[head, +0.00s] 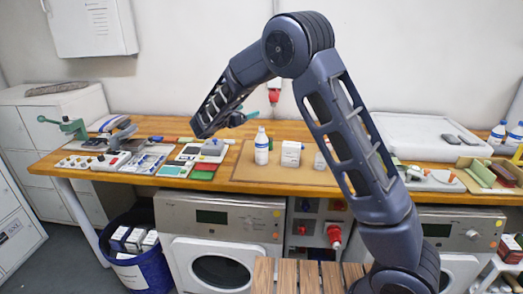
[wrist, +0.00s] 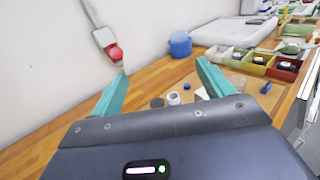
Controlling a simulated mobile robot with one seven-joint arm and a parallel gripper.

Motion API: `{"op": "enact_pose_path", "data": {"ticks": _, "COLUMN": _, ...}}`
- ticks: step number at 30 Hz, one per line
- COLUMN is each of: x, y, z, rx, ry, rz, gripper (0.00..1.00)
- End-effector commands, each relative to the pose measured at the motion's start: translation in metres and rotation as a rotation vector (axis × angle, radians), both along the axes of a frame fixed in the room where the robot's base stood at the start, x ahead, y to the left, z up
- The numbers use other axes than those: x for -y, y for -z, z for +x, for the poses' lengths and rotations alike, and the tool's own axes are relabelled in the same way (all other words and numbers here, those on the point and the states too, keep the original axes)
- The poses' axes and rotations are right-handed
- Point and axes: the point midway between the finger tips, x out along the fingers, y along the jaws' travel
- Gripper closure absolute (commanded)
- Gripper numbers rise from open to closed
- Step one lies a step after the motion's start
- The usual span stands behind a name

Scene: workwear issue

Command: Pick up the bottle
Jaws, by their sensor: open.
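A white bottle (head: 261,147) with a blue label stands upright on a brown mat (head: 243,174) on the wooden workbench, in the middle of the head view. My gripper (head: 247,117) appears just above and left of the bottle's cap in the head view, partly hidden by my arm. In the wrist view my gripper (wrist: 161,68) has its two teal fingers spread wide with nothing between them. Small items show beyond the fingers there, but I cannot tell whether one is the bottle.
A white box (head: 291,153) stands right of the bottle. Trays and small goods (head: 174,169) lie left. A large white tray (head: 425,137) and two more blue-labelled bottles (head: 498,132) are right. A red plug (wrist: 114,52) hangs by the wall.

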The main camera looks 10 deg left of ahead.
Motion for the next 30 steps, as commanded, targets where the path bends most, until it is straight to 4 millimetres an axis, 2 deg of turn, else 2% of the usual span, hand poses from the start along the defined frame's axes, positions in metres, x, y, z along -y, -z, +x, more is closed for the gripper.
{"op": "enact_pose_path", "data": {"ticks": 1, "x": 0.001, "y": 0.021, "z": 0.000, "rx": -0.005, "ry": 0.001, "rz": -0.006, "gripper": 0.20}}
{"op": "enact_pose_path", "data": {"ticks": 9, "x": 0.001, "y": 0.131, "z": 0.000, "rx": -0.004, "ry": 0.003, "rz": -0.006, "gripper": 0.20}}
{"op": "enact_pose_path", "data": {"ticks": 13, "x": 0.001, "y": 0.166, "z": 0.000, "rx": -0.003, "ry": 0.002, "rz": -0.002, "gripper": 0.20}}
{"op": "enact_pose_path", "data": {"ticks": 18, "x": 0.002, "y": 0.185, "z": 0.001, "rx": -0.001, "ry": 0.003, "rz": 0.002, "gripper": 0.20}}
{"op": "enact_pose_path", "data": {"ticks": 23, "x": 0.008, "y": 0.187, "z": 0.009, "rx": 0.000, "ry": 0.003, "rz": 0.003, "gripper": 0.20}}
{"op": "enact_pose_path", "data": {"ticks": 30, "x": 0.029, "y": 0.186, "z": 0.035, "rx": 0.000, "ry": 0.004, "rz": 0.001, "gripper": 0.20}}
